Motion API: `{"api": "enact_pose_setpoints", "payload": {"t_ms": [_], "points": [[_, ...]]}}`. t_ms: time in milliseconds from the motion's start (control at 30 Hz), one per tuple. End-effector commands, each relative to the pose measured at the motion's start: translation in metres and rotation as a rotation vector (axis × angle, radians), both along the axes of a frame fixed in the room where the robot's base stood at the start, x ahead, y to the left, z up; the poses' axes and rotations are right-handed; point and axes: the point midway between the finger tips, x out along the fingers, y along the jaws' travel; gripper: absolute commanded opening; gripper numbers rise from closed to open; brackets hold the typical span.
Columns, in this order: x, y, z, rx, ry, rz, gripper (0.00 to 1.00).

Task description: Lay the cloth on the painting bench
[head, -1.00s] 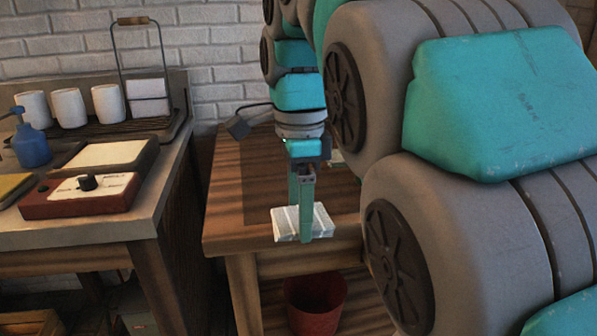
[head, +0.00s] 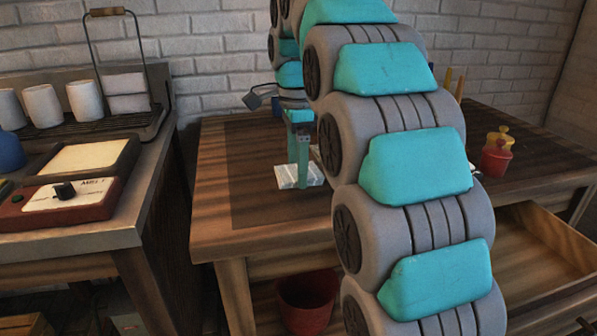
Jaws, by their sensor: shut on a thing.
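A folded pale cloth (head: 284,175) with a faint pattern is between the fingers of my gripper (head: 299,180), in the middle of the head view. My gripper is shut on it and points downward. The cloth is over the dark mat area of the wooden painting bench (head: 213,215). I cannot tell whether the cloth touches the bench top. My arm hides the middle of the bench.
At left, a counter holds white cups (head: 43,104), a wire carrier (head: 127,95) and a red-brown box with a knob (head: 62,200). Red (head: 495,158) and yellow pots stand on the bench's right. A red bin (head: 306,300) is below. An open drawer (head: 540,255) juts out at right.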

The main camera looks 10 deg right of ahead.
Motion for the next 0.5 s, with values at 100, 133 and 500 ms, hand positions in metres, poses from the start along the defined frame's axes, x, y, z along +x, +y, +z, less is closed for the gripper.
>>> {"api": "enact_pose_setpoints", "payload": {"t_ms": [100, 133, 500], "points": [[0.011, -0.004, -0.002, 0.001, 0.003, 0.0, 0.33], [0.012, -0.004, -0.002, 0.001, 0.002, 0.0, 0.33], [0.019, -0.006, -0.007, 0.004, -0.005, 0.004, 0.33]]}}
